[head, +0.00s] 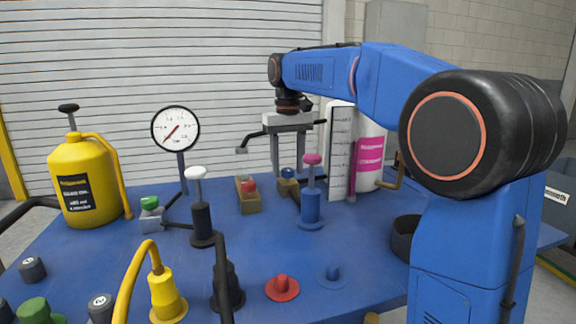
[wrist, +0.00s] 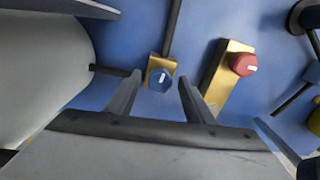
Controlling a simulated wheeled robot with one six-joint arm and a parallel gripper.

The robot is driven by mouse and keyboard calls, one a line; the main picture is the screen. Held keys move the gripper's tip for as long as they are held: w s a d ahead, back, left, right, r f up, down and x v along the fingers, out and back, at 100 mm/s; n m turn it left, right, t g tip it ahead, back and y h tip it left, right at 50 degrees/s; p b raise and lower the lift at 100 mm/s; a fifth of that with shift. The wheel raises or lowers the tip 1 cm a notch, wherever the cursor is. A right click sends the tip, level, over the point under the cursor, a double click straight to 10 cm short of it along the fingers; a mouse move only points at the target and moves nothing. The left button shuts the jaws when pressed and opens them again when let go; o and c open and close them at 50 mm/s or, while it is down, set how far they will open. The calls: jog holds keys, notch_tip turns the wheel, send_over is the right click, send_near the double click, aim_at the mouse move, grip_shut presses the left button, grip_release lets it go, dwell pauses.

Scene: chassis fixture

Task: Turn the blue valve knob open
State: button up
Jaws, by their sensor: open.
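The blue valve knob (head: 288,173) sits on a small brass block at the back of the blue table. In the wrist view the blue knob (wrist: 159,79) shows from above with a white mark on its face, and a dark pipe runs off the brass block. My gripper (head: 291,176) hangs pointing down over the knob. In the wrist view my gripper (wrist: 158,82) is open, with one finger on each side of the knob and nothing held. I cannot tell how far the fingertips are above the block.
A red knob (wrist: 243,64) on a longer brass block stands just right of my gripper in the wrist view. A blue post with a pink cap (head: 311,190) stands in front. A white cylinder with a pink label (head: 371,155) stands close to the right. A pressure gauge (head: 175,129) stands left.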

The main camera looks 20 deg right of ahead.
aim_at(288, 169)
jog(key=shift+c, duration=0.6)
jog(key=c, duration=0.9)
jog(key=shift+n, duration=0.8)
jog(key=o, duration=1)
jog(key=shift+r, duration=8.7)
